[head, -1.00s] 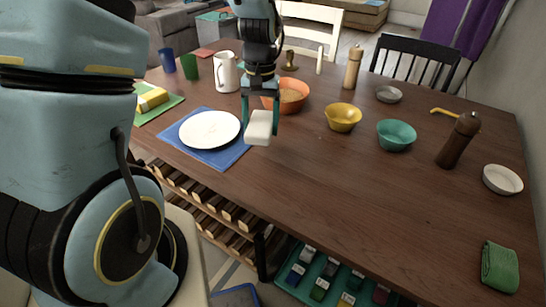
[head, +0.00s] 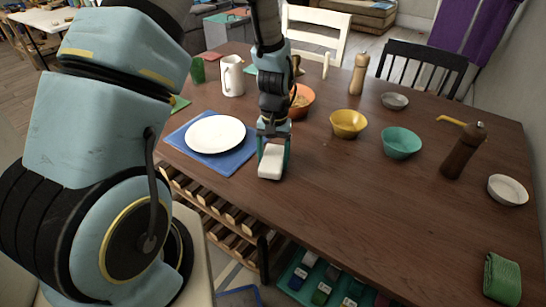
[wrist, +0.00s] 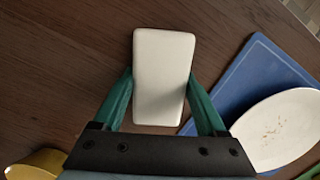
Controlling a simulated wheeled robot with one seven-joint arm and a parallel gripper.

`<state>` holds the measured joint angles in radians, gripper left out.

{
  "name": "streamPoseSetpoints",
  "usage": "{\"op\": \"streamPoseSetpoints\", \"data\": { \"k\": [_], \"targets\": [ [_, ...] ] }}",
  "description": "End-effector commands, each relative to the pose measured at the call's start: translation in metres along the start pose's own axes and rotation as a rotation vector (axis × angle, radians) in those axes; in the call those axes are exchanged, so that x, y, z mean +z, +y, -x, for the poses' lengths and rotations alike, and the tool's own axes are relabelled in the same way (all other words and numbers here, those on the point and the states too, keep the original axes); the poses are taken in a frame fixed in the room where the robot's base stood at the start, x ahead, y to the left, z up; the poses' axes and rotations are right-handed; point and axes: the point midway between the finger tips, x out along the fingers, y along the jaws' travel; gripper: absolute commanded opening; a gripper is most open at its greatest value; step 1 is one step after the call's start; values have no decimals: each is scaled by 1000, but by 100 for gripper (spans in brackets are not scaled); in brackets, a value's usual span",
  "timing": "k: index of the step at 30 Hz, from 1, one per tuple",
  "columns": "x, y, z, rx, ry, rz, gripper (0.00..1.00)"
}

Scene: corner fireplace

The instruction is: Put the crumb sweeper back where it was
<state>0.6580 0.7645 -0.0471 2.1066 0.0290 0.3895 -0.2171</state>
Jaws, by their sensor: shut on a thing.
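The crumb sweeper is a white, rounded block (head: 270,162); it also shows in the wrist view (wrist: 162,75). My gripper (head: 273,155) is shut on it, with one teal finger on each long side, as the wrist view (wrist: 160,98) shows. In the head view the sweeper is over the near part of the brown table, just right of the blue placemat (head: 240,160). I cannot tell whether it touches the tabletop. A white plate (head: 215,134) lies on the placemat, and brown crumbs show on it in the wrist view (wrist: 275,130).
An orange bowl (head: 304,100) stands partly behind my arm. A yellow bowl (head: 348,123), a teal bowl (head: 400,142) and a brown pepper mill (head: 463,150) stand to the right. A white pitcher (head: 232,75) stands behind the plate. The table's front middle (head: 370,210) is clear.

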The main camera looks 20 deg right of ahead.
Motion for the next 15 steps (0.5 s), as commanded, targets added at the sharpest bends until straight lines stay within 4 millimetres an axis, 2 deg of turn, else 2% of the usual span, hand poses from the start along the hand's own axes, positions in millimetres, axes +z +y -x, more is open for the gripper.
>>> {"op": "streamPoseSetpoints", "data": {
  "k": [8, 9, 15],
  "targets": [
    [0, 0, -4, 0, 0, 0, 23],
    [0, 0, -3, 0, 0, 0, 79],
    [0, 0, -3, 0, 0, 0, 100]
  ]
}}
